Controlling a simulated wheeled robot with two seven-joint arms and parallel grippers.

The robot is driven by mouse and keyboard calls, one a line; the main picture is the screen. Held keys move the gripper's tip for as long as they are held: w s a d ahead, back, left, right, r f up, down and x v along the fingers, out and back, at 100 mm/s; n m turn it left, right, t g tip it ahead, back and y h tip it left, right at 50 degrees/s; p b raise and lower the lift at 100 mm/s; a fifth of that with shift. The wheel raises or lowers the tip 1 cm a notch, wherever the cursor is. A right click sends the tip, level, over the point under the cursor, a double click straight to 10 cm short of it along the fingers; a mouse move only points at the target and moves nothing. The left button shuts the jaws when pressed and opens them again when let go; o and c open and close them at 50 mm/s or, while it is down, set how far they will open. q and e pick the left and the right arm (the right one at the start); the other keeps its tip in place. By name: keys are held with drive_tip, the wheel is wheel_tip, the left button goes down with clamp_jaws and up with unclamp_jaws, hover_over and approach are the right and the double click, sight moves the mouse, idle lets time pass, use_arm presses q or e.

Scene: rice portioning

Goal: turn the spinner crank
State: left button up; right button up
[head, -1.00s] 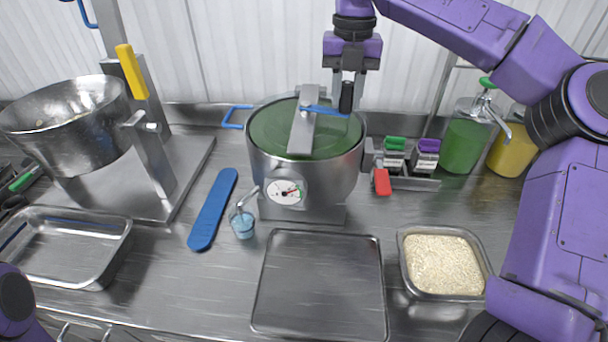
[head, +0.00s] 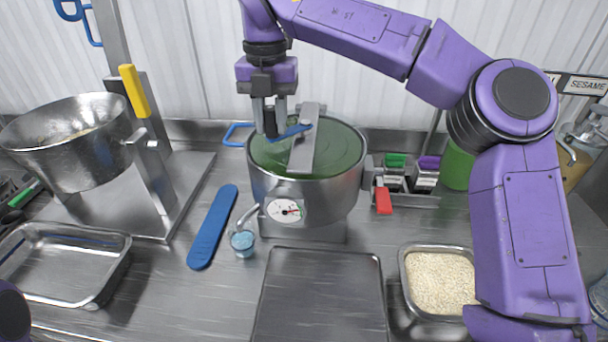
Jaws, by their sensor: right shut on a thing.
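The spinner is a round steel pot (head: 335,200) with a green lid (head: 343,150) and a steel bar (head: 305,145) across its top. A blue crank arm (head: 292,131) sits on the bar and points left, with a dark upright handle (head: 270,122) at its end. My right gripper (head: 270,110) comes down from above and is shut on that handle, over the lid's left part. Of my left arm only a purple piece shows at the lower left corner; its gripper is not in view.
A steel bowl (head: 65,145) on a stand with a yellow handle (head: 134,90) is at left. A blue paddle (head: 212,228), a small blue cup (head: 243,243), a flat tray (head: 318,300), a rice pan (head: 440,280) and an empty pan (head: 62,262) lie around the pot. A red lever (head: 383,200) juts out at right.

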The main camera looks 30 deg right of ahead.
drive_tip(key=o, duration=1.1)
drive_tip(key=shift+s+d, duration=0.1)
drive_tip(key=shift+s, duration=0.1)
drive_tip(key=shift+c, duration=0.2)
drive_tip(key=shift+w, duration=0.1)
drive_tip(key=shift+r, duration=0.1)
wheel_tip(320, 180, up, 9)
drive_tip(key=p, duration=0.8)
drive_tip(key=shift+p, duration=0.3)
drive_tip(key=shift+f, duration=0.2)
